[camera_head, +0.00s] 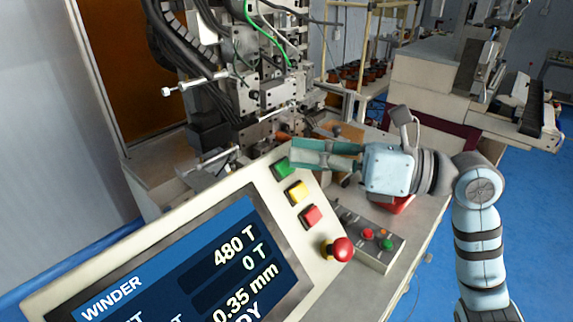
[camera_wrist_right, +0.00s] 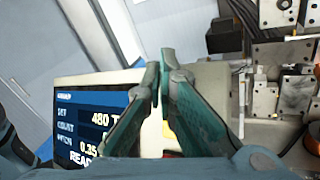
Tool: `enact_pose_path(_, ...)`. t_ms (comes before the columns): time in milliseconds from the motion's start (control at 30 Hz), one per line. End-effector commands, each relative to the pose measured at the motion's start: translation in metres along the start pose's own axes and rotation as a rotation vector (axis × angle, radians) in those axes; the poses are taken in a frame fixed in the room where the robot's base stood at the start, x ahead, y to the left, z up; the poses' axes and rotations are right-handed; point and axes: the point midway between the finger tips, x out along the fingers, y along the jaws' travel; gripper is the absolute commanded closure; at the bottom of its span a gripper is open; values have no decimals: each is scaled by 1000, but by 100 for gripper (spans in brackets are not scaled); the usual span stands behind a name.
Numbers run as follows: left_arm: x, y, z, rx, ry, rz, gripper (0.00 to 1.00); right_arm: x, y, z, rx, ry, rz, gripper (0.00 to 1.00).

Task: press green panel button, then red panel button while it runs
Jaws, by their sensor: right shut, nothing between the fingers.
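The winder panel (camera_head: 150,240) has a square green button (camera_head: 283,168), a yellow button (camera_head: 296,192) and a square red button (camera_head: 311,215) in a row beside its screen (camera_head: 215,265). The screen reads 480 T, 0 T and 0.35 mm. My right gripper (camera_head: 293,153) is shut and empty, its teal fingers pointing left, with the tips close to the green button. I cannot tell whether they touch it. In the right wrist view the fingertips (camera_wrist_right: 163,62) are together, and the screen (camera_wrist_right: 100,122) shows READY. My left gripper is out of view.
A red mushroom knob (camera_head: 342,249) sticks up at the panel's lower right corner. A grey box (camera_head: 372,254) with small red and green buttons stands beside it. The winder mechanism (camera_head: 240,85) with cables rises behind the panel.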

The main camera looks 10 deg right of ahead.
Motion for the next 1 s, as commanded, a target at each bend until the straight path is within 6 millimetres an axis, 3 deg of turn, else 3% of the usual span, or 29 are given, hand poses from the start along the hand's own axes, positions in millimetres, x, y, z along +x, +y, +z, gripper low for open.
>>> enact_pose_path(1000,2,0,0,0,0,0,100,7,-5,-5,0,0,0,100)
